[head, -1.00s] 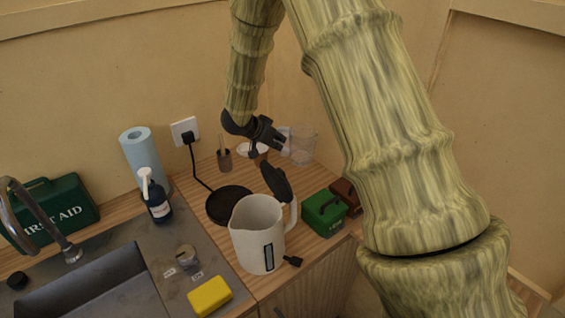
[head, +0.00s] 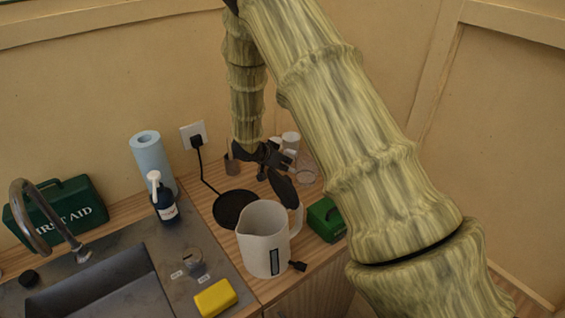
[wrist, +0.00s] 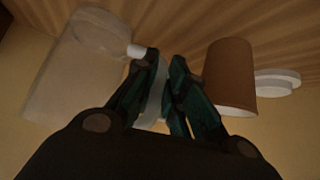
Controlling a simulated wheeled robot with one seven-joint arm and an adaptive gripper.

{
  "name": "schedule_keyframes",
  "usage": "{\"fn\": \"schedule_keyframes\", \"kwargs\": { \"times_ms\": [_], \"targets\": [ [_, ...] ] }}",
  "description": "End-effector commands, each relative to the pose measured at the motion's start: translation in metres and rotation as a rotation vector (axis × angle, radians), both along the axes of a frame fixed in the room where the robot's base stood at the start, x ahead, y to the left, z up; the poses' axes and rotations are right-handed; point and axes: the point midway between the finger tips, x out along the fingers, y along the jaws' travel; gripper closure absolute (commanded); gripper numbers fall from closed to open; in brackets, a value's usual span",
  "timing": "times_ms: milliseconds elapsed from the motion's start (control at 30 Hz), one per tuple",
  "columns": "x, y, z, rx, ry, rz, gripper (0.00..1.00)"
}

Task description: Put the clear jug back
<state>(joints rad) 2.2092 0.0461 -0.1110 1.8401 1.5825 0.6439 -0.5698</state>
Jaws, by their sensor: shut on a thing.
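The clear jug (head: 306,171) is at the back right of the counter in the head view, partly hidden by my arm. In the wrist view the see-through jug (wrist: 75,75) fills the left side, with its handle between my fingers. My gripper (head: 284,166) is shut on the handle; its fingers also show in the wrist view (wrist: 156,95). I cannot tell whether the jug's base touches the counter.
A white kettle (head: 262,244) with its dark lid raised stands in front, near a black round base (head: 233,205). A brown cup (head: 232,163) and white containers (head: 291,140) are close to my gripper. A green box (head: 325,219) is at the right.

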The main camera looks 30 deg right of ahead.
Motion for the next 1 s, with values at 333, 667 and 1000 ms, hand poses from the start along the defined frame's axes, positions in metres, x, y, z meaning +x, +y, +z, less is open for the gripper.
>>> {"fn": "schedule_keyframes", "kwargs": {
  "times_ms": [333,667,1000],
  "targets": [
    [0.0,0.0,-0.003,0.001,0.0,0.001,0.78],
    [0.0,0.0,-0.002,0.0,0.0,0.0,0.66],
    [-0.004,0.015,0.015,0.001,-0.003,0.0,0.66]
  ]
}}
